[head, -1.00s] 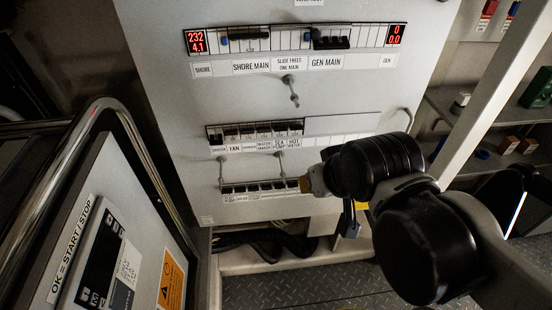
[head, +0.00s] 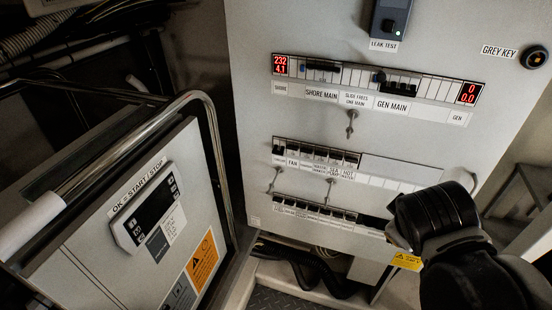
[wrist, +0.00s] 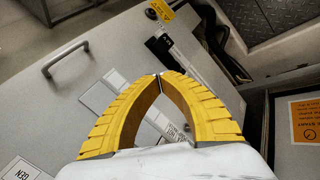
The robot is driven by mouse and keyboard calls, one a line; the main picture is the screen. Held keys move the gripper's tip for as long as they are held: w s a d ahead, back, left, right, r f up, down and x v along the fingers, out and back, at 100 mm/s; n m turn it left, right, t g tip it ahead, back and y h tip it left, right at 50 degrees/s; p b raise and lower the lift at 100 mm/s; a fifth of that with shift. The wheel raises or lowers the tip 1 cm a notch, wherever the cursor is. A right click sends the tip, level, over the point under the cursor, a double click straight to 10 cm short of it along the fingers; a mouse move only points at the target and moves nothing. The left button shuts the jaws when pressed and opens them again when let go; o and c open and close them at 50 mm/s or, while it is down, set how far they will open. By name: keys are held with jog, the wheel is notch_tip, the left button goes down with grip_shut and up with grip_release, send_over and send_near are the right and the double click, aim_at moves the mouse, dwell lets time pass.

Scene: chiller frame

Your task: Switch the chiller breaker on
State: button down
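The grey breaker panel (head: 250,120) faces me in the head view. Its middle breaker row (head: 318,152) carries small labels, with FAN, SEA and HOT partly legible; I cannot read a chiller label with certainty. The leftmost switch (head: 278,150) there looks darker than its neighbours. A lower row (head: 315,212) sits beneath. My gripper (wrist: 158,75) shows two yellow fingers meeting at their tips, with nothing seen between them. It is over the panel's lower right; its fingertips are mostly hidden behind my wrist in the head view. White label strips show behind the fingers in the wrist view.
A chiller control box (head: 150,215) marked OK = START/STOP stands at left, with a metal rail (head: 215,140) beside it. Small hooked levers (head: 351,124) stick out from the panel. A yellow tag (head: 407,261) hangs low right. Black hoses (head: 300,265) run below.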

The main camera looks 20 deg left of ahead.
jog(key=w+a+n+t+h+p, duration=0.1)
jog(key=w+a+n+t, duration=0.1)
jog(key=w+a+n, duration=0.55)
jog(key=n+t+y+p, duration=0.2)
jog(key=n+t, duration=0.5)
jog(key=n, duration=1.1)
send_near(274, 160)
notch_tip(274, 160, up, 2)
jog(key=s, duration=0.3)
jog(key=shift+w+d, duration=0.25)
jog(key=w+b, duration=0.1)
jog(key=w, duration=0.2)
jog(key=w+f+b, duration=0.1)
jog(key=w, duration=0.2)
jog(key=w+b, duration=0.1)
jog(key=w, duration=0.3)
jog(key=shift+d+f, duration=0.25)
jog(key=shift+d, duration=0.15)
jog(key=shift+r, duration=0.1)
